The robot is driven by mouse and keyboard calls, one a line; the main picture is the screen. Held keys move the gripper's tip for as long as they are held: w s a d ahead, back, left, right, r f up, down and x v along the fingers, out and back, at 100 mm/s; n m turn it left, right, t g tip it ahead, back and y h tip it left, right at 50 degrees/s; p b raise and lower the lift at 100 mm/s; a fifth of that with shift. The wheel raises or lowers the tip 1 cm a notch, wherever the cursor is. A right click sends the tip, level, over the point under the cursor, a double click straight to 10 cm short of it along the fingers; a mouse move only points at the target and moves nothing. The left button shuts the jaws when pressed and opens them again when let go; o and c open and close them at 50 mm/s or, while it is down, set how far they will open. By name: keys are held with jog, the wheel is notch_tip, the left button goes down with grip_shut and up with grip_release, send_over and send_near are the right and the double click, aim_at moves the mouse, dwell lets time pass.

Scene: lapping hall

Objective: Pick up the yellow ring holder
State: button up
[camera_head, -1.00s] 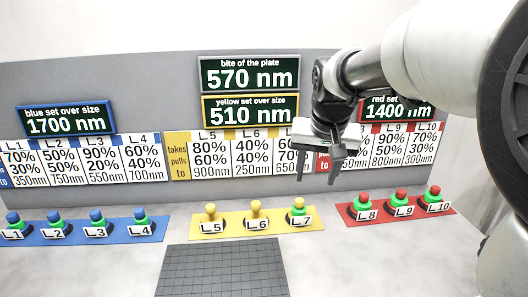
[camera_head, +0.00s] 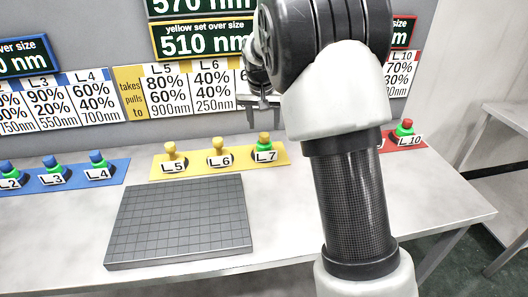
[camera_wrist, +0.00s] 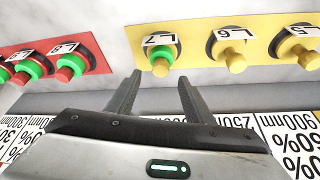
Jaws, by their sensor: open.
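Three yellow holders with round knobs stand on a yellow strip (camera_head: 196,171): L5 (camera_head: 170,149), L6 (camera_head: 219,146) and L7 (camera_head: 264,138). L7 has a green ring below its knob; L5 and L6 show no green. In the wrist view, upside down, L7 (camera_wrist: 161,67) appears just beyond the gap between my fingertips, with L6 (camera_wrist: 235,62) to its right and L5 (camera_wrist: 310,60) at the edge. My gripper (camera_wrist: 160,82) is open and empty, apart from the holders. In the head view my gripper (camera_head: 263,103) is above and behind L7, partly hidden by my arm.
A grey gridded plate (camera_head: 180,222) lies in front of the yellow strip. Blue holders (camera_head: 52,168) stand left. Red holders stand right, L10 (camera_head: 404,128) visible and others hidden by my arm in the head view. A wall with label boards (camera_head: 202,40) rises behind the table.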

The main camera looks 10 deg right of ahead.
aim_at(264, 134)
jog(key=x, duration=0.2)
jog(key=b+x, duration=0.1)
jog(key=x, duration=0.2)
jog(key=b+x, duration=0.1)
jog(key=x, duration=0.2)
jog(key=shift+w, duration=0.3)
jog(key=shift+r, duration=0.1)
grip_shut()
